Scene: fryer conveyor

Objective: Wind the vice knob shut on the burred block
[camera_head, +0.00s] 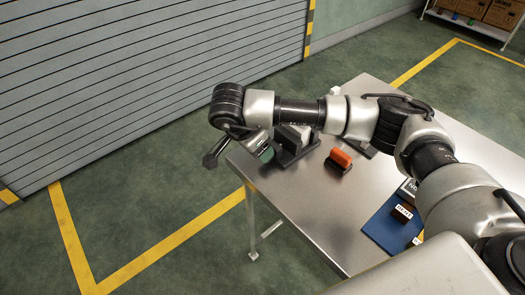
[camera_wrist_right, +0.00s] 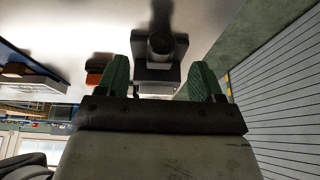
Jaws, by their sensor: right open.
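The vice (camera_head: 285,158) is a dark fixture at the left end of the steel table, partly hidden behind my right arm. A pale grey block (camera_head: 298,131) shows in it; burrs are too small to make out. In the right wrist view, the vice (camera_wrist_right: 176,72) lies ahead with a dark round knob (camera_wrist_right: 160,45) facing the camera. My right gripper (camera_wrist_right: 161,76) is open, its green fingers spread to either side of the knob's line, with no visible contact. In the head view, the right gripper (camera_head: 264,150) hangs near the vice's left side. My left gripper is not in view.
An orange-topped dark object (camera_head: 339,160) stands right of the vice. A blue mat (camera_head: 380,235) with dark labelled blocks lies at the table's near right. The steel tabletop (camera_head: 300,205) is bare between. A shutter (camera_head: 130,80) stands beyond the floor on the left.

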